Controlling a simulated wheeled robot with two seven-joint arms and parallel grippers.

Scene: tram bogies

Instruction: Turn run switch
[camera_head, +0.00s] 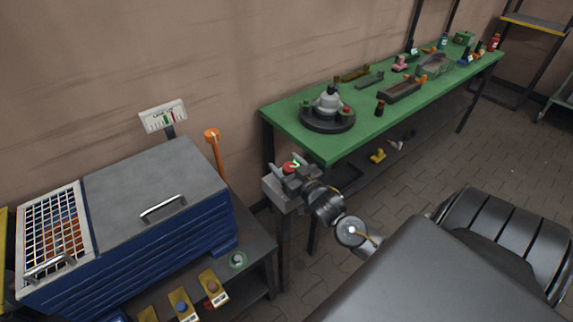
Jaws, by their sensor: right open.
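A grey box on a post (277,192) stands in front of the green bench's near left corner. A red knob (289,168) with a bit of green beside it shows at its top; I cannot tell for sure that this is the run switch. My right gripper (297,170) is open at the top of this box, close to the red knob. I cannot tell whether it touches the knob, since the fingers partly hide it. My left gripper is not in view.
A blue cabinet (150,235) with a grey lid and white grid stands at left. Small yellow boxes with knobs (213,288) sit on a dark low table. A green bench (330,152) holds a round turntable and several parts. A white gauge panel (163,116) stands behind the cabinet.

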